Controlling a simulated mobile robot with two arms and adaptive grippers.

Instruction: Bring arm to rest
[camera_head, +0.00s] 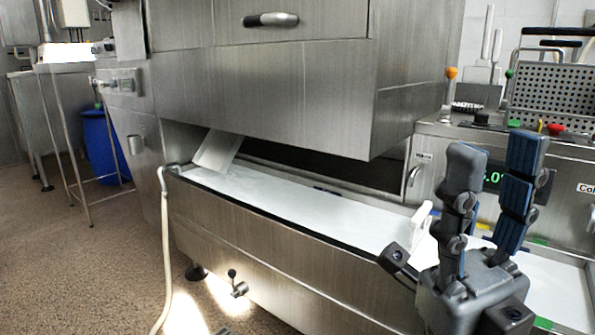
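My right gripper (492,190) stands in the lower right of the head view, its two dark fingers with blue pads pointing up. The fingers are apart and nothing is between them. It is in front of the right part of the white-bottomed trough (270,195). My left gripper is not in the head view.
A large steel machine (290,95) overhangs the trough. A control panel (560,165) with knobs and a green display stands behind my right gripper. A perforated basket (555,90) sits at the upper right. A pale hose (165,245) hangs at the trough's left end. Open floor lies left.

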